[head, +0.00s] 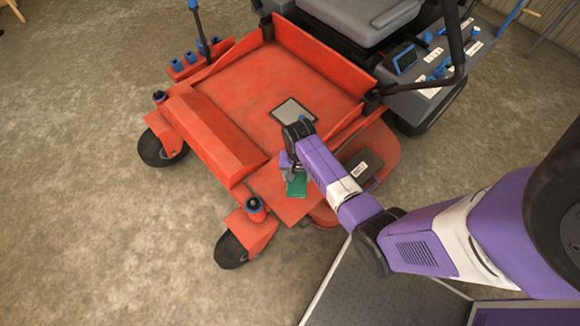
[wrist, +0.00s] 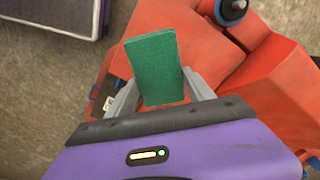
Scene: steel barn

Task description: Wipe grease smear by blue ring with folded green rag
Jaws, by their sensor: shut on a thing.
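The folded green rag (head: 297,184) is in my gripper (head: 292,172), low over the red deck of the mower near its front corner. In the wrist view the green rag (wrist: 153,65) stands out between the two grey fingers of my gripper (wrist: 160,100), which are shut on it. I cannot tell whether the rag touches the deck. A blue ring (head: 254,205) sits on the front caster mount, left of the rag; a blue ring also shows in the wrist view (wrist: 233,4). I cannot make out a grease smear; the rag and gripper may hide it.
The red mower (head: 245,80) has a raised edge and a footrest beside the rag. A grey pad (head: 292,110) lies on its floor. A dark box (head: 362,166) sits on the deck right of my arm. Open ground lies left and in front.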

